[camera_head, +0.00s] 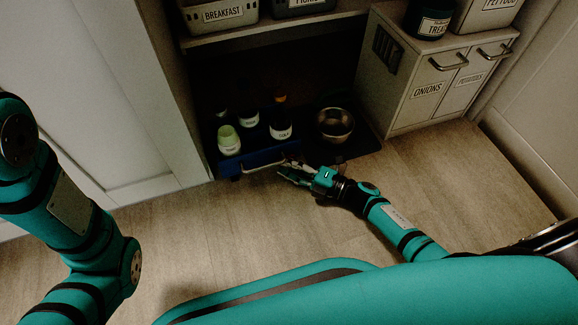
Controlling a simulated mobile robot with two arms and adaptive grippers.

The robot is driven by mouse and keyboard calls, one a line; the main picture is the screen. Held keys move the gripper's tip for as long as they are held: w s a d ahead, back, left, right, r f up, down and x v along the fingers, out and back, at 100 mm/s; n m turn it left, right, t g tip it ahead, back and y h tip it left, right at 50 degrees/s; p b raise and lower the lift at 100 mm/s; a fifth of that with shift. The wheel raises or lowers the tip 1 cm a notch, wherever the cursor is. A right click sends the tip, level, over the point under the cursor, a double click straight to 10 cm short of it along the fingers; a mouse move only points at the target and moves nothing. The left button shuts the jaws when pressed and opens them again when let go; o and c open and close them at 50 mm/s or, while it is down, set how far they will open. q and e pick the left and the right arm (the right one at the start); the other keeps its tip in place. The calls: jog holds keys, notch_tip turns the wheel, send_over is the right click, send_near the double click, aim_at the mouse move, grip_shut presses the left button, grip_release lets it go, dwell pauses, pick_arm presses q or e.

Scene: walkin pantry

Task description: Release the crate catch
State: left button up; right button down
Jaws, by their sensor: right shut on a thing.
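The blue crate (236,166) stands on the low floor level of the cabinet and holds several bottles. A pale handle bar (262,168) runs along its front. My right gripper (286,170) is at the right end of that front, by the bar's right end. It is shut on a small part there, which looks like the crate catch; the fingers hide most of it and its position is unclear. My left arm shows at the left edge, but its gripper is out of view.
A metal bowl (335,124) sits right of the crate. A shelf (275,34) with labelled bins hangs above. A bin cabinet (428,82) marked ONIONS stands at right. A white panel (110,90) borders the left. The wooden floor (215,235) in front is clear.

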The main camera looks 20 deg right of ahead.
dwell(0.3)
jog(key=c, duration=1.6)
grip_release()
jog(key=shift+c, duration=0.2)
